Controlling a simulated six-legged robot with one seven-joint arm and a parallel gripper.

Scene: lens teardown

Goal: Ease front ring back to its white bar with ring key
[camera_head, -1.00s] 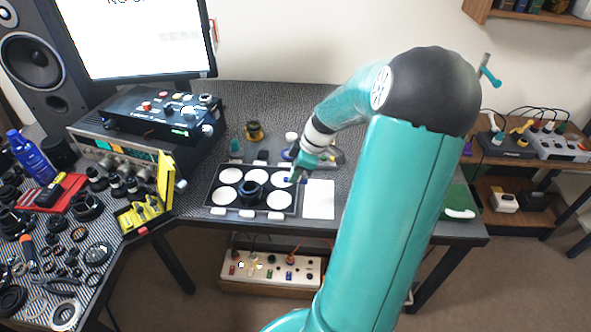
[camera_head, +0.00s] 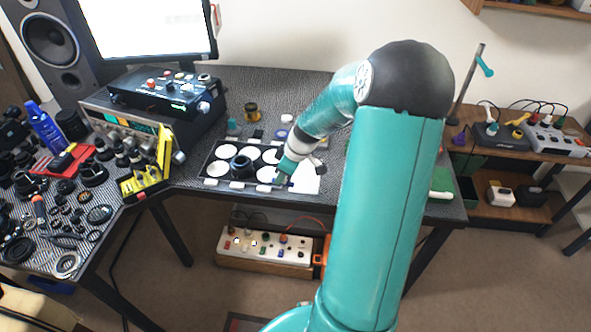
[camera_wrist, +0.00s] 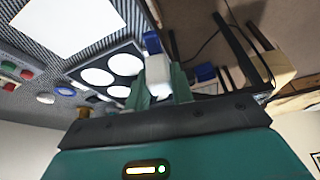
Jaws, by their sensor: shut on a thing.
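My gripper (camera_head: 282,179) is over the front right corner of the black tray (camera_head: 203,172). In the wrist view my gripper (camera_wrist: 160,90) is shut on a white piece with a blue end (camera_wrist: 158,72), which I take to be the ring key. A dark lens barrel (camera_head: 241,166) stands upright in the tray among several white discs, left of my gripper. Several short white bars lie along the tray's front edge, one of them in front of the barrel (camera_head: 237,185). I cannot make out the front ring or any contact with it.
A yellow holder (camera_head: 145,183) and stacked instruments (camera_head: 150,115) stand to the left. Loose lens parts crowd the left table. A white switch box (camera_head: 262,246) sits below the desk.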

